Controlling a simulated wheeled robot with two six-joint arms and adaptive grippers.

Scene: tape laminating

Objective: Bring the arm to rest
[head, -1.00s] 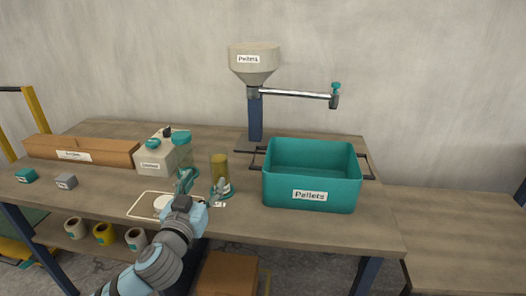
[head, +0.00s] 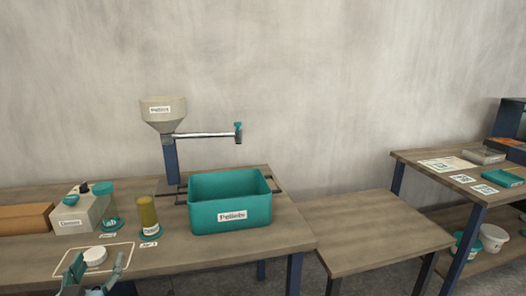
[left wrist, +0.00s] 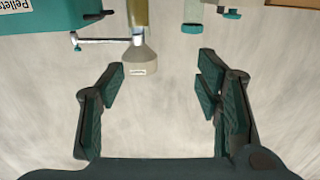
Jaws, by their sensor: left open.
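My left gripper (head: 93,272) is at the bottom left of the head view, in front of the workbench (head: 290,236). Its fingers are spread and nothing is between them. In the left wrist view the open fingers (left wrist: 160,95) frame bare wall, with the pellet hopper (left wrist: 138,60) seen upside down beyond them. A white round piece (head: 95,255) lies on a pale-outlined mat (head: 124,258) just behind the gripper. My right gripper is in neither view.
A teal Pellets bin (head: 230,204) stands on the bench, with the hopper (head: 162,112) behind it. A canister (head: 75,218) and an amber cylinder (head: 147,212) stand left of the bin. A lower bare table (head: 385,233) and a stocked shelf table (head: 450,175) are to the right.

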